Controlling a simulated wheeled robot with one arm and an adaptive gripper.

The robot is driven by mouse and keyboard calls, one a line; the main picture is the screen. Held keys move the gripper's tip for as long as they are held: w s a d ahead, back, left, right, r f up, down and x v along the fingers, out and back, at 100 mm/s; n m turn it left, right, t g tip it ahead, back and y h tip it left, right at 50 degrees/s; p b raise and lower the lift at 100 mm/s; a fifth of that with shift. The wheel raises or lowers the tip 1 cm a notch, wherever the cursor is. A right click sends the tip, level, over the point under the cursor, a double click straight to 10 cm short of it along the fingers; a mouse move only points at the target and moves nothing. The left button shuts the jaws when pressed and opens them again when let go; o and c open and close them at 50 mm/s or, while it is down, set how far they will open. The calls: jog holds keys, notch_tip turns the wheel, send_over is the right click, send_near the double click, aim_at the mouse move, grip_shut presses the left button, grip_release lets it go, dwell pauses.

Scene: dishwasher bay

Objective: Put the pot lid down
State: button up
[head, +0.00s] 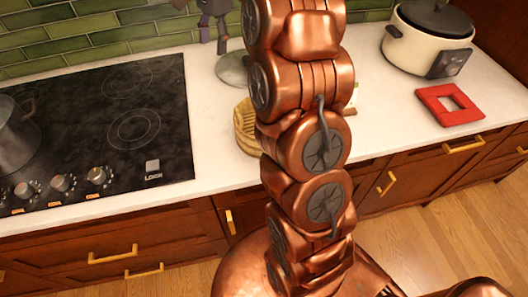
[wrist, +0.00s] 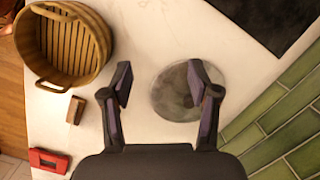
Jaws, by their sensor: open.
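The pot lid (head: 232,68) is a round, greyish, glassy disc lying on the white counter near the tiled wall. It also shows in the wrist view (wrist: 172,98), right of centre, partly covered by my right finger. My gripper (wrist: 160,72) is open with nothing between its fingers. In the head view my gripper (head: 214,26) hangs at the top edge, above and just behind the lid; part of it is cut off. A steel pot (head: 14,138) stands on the cooktop at the left edge, partly out of view.
The black cooktop (head: 100,120) lies left of the lid. A wooden basket (wrist: 95,25), a small wooden block (wrist: 76,109) and a red square trivet (head: 436,111) are on the counter. A white cooker (head: 410,50) stands at the right. Green tiles (wrist: 285,120) border the counter.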

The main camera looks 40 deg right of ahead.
jog(key=s+a+f+n+g+h, duration=0.1)
jog(key=s+a+n, duration=0.35)
jog(key=s, duration=0.45)
jog(key=s+a+n, duration=0.4)
jog(key=s+a, duration=0.1)
jog(key=s, duration=0.3)
jog(key=s+a+f+n, duration=0.1)
jog(key=s+f+n, duration=0.1)
jog(key=s, duration=0.4)
jog(key=s+f+n, duration=0.3)
jog(key=s, duration=0.4)
jog(key=s+a+f+n+g+h, duration=0.1)
jog(key=s+f+n, duration=0.2)
jog(key=s, duration=0.4)
jog(key=shift+s+a+f, duration=0.15)
jog(key=shift+a+f, duration=0.1)
jog(key=shift+a, duration=0.05)
